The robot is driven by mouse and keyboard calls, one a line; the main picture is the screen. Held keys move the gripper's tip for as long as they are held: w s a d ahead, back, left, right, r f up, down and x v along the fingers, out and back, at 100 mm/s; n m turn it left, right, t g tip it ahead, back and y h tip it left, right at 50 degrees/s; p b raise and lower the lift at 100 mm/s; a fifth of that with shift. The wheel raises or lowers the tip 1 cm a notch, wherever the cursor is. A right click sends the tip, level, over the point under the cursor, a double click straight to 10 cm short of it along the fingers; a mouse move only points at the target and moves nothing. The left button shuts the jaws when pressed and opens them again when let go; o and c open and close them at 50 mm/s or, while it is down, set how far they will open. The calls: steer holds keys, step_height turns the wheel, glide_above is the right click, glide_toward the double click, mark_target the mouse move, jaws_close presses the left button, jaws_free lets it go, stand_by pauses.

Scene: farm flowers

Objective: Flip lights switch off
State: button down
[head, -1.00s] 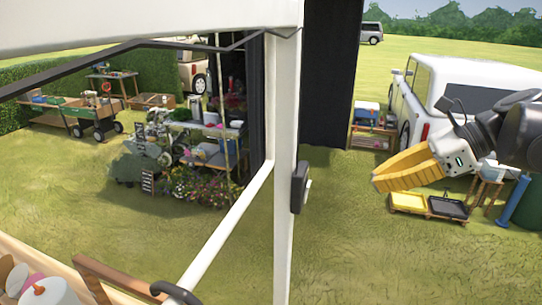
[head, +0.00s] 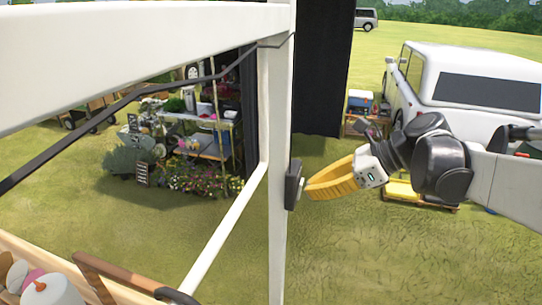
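The light switch (head: 292,186) is a small dark box on the right side of a white upright post. A small pale part sits on its right face, but its position is too small to tell. My gripper (head: 308,188) has yellow ribbed fingers and comes in from the right. The fingers look closed together with nothing between them. Their tips are right beside the switch's right face; I cannot tell whether they touch it. The lights are not clearly visible.
The white post (head: 279,235) joins a white top beam (head: 140,40) and a lower rail (head: 222,235). A black curtain (head: 322,80) hangs behind. A flower stand (head: 205,150) is at left. A white vehicle (head: 480,85) stands behind my arm.

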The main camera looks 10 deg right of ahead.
steer(key=shift+w+a+r+h, duration=0.25)
steer(key=shift+a+h, duration=0.05)
steer(key=shift+a, duration=0.2)
steer(key=shift+d, duration=0.1)
steer(key=shift+r+p, duration=0.6)
steer(key=shift+r, duration=0.2)
